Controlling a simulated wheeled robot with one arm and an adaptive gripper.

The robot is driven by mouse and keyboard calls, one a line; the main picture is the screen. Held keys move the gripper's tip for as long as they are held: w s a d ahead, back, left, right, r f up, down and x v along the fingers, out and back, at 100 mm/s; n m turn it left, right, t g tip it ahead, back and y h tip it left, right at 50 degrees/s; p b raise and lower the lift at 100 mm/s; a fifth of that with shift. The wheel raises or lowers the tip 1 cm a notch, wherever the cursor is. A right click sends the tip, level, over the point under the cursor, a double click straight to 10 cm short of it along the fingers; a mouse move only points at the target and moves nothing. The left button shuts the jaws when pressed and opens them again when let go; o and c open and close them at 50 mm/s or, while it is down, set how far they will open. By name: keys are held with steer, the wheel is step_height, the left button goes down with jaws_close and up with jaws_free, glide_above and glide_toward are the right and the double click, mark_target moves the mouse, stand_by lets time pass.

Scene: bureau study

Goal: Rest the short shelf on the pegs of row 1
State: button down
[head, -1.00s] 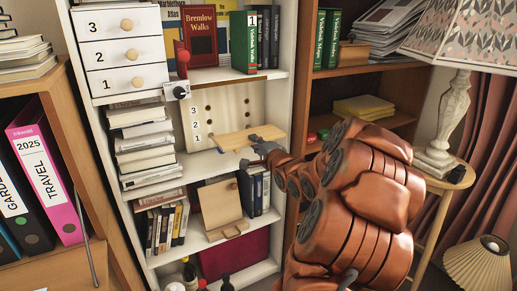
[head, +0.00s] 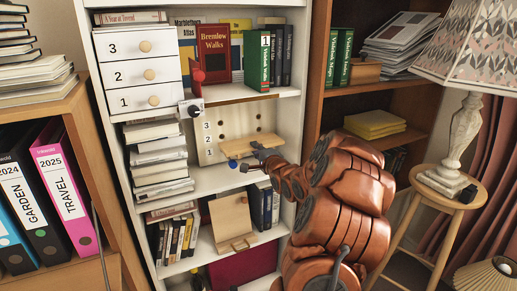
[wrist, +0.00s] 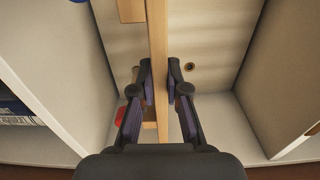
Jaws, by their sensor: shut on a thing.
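The short shelf (head: 250,146) is a light wooden board. My gripper (head: 258,152) is shut on its near edge and holds it in front of the pale peg panel (head: 235,119), inside the white bookcase. The board is beside the label 1 and below the label 2, roughly level. In the wrist view the board (wrist: 158,60) shows edge-on between both fingers (wrist: 160,88). A dark-rimmed hole (wrist: 190,67) shows in the panel beside it. Whether the board touches the pegs of row 1 cannot be told; those pegs are mostly hidden.
Stacked books (head: 160,160) stand left of the bay, and a leaning wooden board (head: 232,218) is below it. A small blue-tipped item (head: 232,164) lies under the shelf. The upper shelf with books (head: 225,98) is close above. A lamp (head: 455,135) stands at the right.

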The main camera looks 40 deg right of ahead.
steer(key=shift+p+x, duration=1.2)
steer(key=shift+x, duration=0.5)
steer(key=shift+w+d+p, duration=0.2)
steer(key=shift+w+p, duration=0.15)
steer(key=shift+w, duration=0.15)
steer(key=shift+f, duration=0.2)
steer(key=shift+s+a+f, duration=0.1)
steer(key=shift+s+f, duration=0.1)
steer(key=shift+f, duration=0.1)
steer(key=shift+f, duration=1.5)
steer(key=c, duration=1.4)
jaws_free()
steer(key=shift+s, duration=0.1)
